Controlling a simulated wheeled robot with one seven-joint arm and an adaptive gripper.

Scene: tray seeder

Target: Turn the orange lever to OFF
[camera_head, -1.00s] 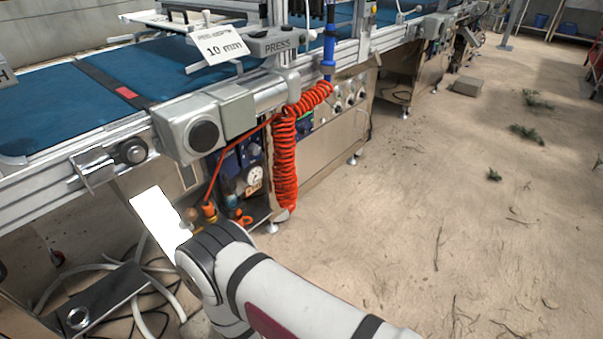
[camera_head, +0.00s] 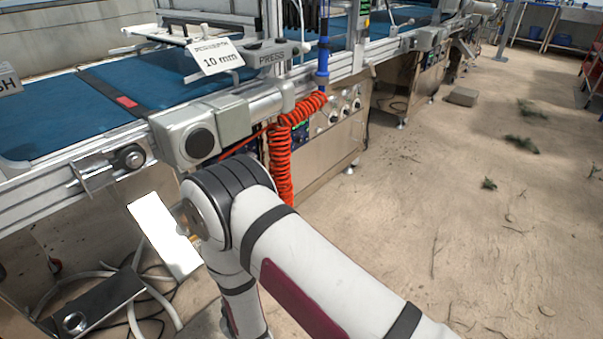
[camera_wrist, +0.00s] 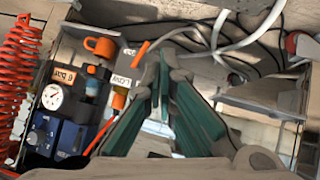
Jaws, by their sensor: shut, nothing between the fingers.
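The orange lever (camera_wrist: 100,47) shows in the wrist view at the upper left, on a grey panel just above a small dark blue-grey fitting. My gripper (camera_wrist: 160,60) is in the middle of the wrist view. Its green-padded fingers meet at the tips, shut and empty. In the picture the fingertips are to the right of the lever and apart from it. I cannot read any OFF mark. In the head view my arm hides the lever and the gripper.
A pressure gauge (camera_wrist: 53,95) with a 6 bar label and blue regulators (camera_wrist: 72,138) sit left of my fingers. An orange fitting (camera_wrist: 118,101) is close to the left finger. A red coiled hose (camera_head: 281,165) hangs beside my arm. Loose pale hoses (camera_wrist: 240,40) lie beyond.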

